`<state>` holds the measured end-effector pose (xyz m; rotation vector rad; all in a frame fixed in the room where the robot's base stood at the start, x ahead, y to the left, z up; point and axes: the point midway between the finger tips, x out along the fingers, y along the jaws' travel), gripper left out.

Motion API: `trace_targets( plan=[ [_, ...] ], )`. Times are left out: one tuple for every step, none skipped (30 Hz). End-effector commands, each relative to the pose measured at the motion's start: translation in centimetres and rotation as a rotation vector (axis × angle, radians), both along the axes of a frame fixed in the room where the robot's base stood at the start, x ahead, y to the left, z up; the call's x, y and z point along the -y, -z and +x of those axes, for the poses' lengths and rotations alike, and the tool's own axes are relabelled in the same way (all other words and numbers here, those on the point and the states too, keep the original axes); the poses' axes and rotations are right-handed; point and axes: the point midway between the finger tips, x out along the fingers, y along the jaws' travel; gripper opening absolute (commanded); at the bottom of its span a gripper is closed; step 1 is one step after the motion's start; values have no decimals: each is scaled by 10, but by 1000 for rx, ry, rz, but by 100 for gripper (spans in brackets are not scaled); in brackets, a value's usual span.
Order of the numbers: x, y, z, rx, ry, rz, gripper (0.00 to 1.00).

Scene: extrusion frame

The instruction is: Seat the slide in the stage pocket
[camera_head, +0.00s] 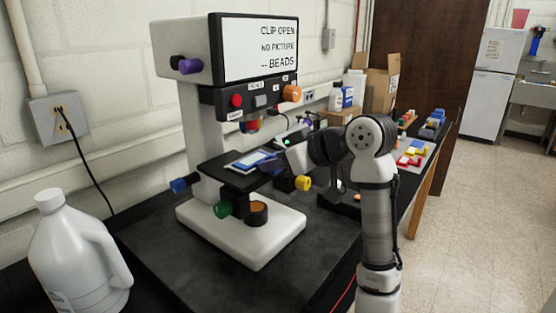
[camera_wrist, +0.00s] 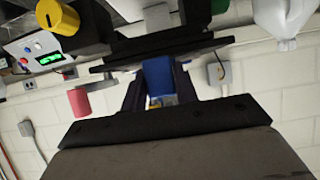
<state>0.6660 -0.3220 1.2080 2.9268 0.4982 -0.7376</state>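The microscope's black stage (camera_head: 232,179) carries a pale, blue-edged area (camera_head: 249,160) on top; the pocket's outline is too small to make out. My gripper (camera_head: 277,164) is at the stage's right edge, partly hidden by my wrist. In the wrist view, the two dark fingers of my gripper (camera_wrist: 160,88) stand on either side of a blue piece (camera_wrist: 158,76), which looks like the slide's end, and appear shut on it. The dark stage edge (camera_wrist: 150,52) runs just beyond the fingertips. Whether the slide lies flat in the pocket cannot be told.
The microscope's screen (camera_head: 259,47) reads "CLIP OPEN", "NO PICTURE", "BEADS". Yellow (camera_head: 303,183), green (camera_head: 222,209) and blue (camera_head: 179,185) knobs stick out around the stage. A white jug (camera_head: 75,257) stands at front left. Boxes and coloured parts lie behind my arm.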

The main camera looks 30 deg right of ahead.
Motion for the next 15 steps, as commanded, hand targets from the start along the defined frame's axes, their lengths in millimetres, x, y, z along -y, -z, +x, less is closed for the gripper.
trace_targets(
  plan=[
    [0, 0, 0, -1, 0, 0, 36],
    [0, 0, 0, -1, 0, 0, 40],
    [0, 0, 0, -1, 0, 0, 45],
    [0, 0, 0, -1, 0, 0, 49],
    [0, 0, 0, -1, 0, 0, 50],
    [0, 0, 0, -1, 0, 0, 50],
    [0, 0, 0, -1, 0, 0, 50],
    [0, 0, 0, -1, 0, 0, 50],
    [0, 0, 0, -1, 0, 0, 50],
    [0, 0, 0, -1, 0, 0, 50],
    [0, 0, 0, -1, 0, 0, 50],
    [0, -1, 0, -1, 0, 0, 50],
    [0, -2, 0, 0, 1, 0, 50],
    [0, -4, 0, 0, 1, 0, 50],
    [1, -5, -1, 0, 2, -1, 50]
  ],
)
